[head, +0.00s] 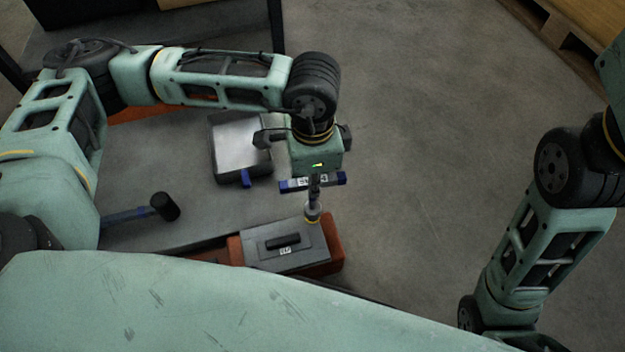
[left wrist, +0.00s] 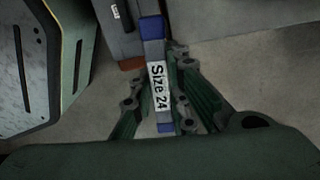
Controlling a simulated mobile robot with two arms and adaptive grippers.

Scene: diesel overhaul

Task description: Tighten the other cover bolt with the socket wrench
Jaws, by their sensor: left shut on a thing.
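My left gripper (head: 313,176) is shut on the socket wrench (head: 333,179), a bar with blue ends and a "Size 24" label. In the left wrist view the wrench (left wrist: 158,85) lies between the fingers (left wrist: 160,98). Its socket end (head: 312,212) points down at the back right corner of the grey cover (head: 262,254). The socket hides the bolt there, and I cannot tell whether it is seated on it. The cover has a black handle and a white label, and sits on an orange-red block (head: 332,254). My right gripper is out of view.
A black-headed mallet (head: 165,206) lies on the grey workbench (head: 190,222) at the left. An open grey tray (head: 238,147) with a blue clip stands behind the cover. Bare floor (head: 420,150) is to the right, with a wooden pallet (head: 560,38) at the far right.

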